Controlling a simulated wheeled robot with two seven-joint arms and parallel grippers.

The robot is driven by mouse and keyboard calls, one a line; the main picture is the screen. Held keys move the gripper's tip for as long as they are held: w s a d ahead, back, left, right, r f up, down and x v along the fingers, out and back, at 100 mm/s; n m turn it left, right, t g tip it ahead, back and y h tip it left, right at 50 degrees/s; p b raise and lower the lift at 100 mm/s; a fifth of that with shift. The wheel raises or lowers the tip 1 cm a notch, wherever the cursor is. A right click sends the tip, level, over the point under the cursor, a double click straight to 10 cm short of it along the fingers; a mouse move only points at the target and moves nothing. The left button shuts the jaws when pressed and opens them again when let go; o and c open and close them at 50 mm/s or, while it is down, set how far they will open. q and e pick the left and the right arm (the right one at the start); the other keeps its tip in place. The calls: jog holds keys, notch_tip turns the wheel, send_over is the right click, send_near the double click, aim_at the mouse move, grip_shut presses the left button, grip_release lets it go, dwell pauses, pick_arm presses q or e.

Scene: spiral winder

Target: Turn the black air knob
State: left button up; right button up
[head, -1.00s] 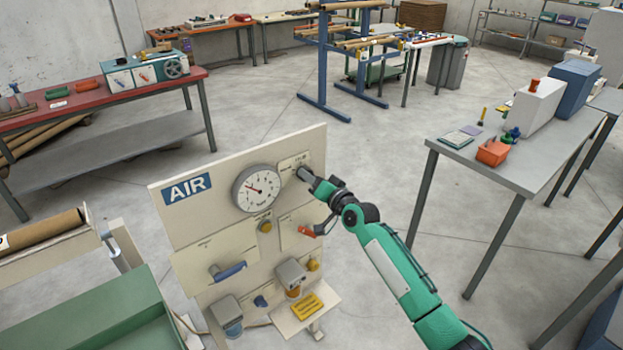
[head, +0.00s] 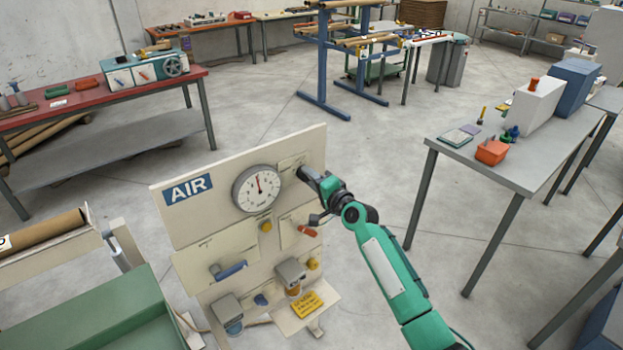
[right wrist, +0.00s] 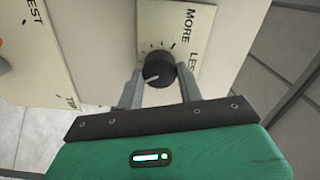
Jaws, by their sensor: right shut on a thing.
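The black air knob (right wrist: 158,72) sits on a cream plate marked MORE and LESS in the right wrist view, with tick marks around it. My right gripper (head: 303,173) is at the upper right of the AIR panel (head: 215,222), its two fingers on either side of the knob and shut on it. A pale line on the knob points toward the lower left in the wrist view. In the head view the gripper largely hides the knob. The round gauge (head: 257,189) left of it has its needle pointing about straight up. My left gripper is not in view.
A grey table (head: 500,165) with an orange bin (head: 492,152) stands to the right. A green tray (head: 110,325) is at lower left.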

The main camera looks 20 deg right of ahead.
dwell(0.3)
jog(key=o, duration=1)
jog(key=shift+s, duration=0.1)
jog(key=b+v, duration=0.3)
jog(key=v, duration=1)
jog(key=shift+s, duration=0.3)
jog(key=shift+d, duration=0.15)
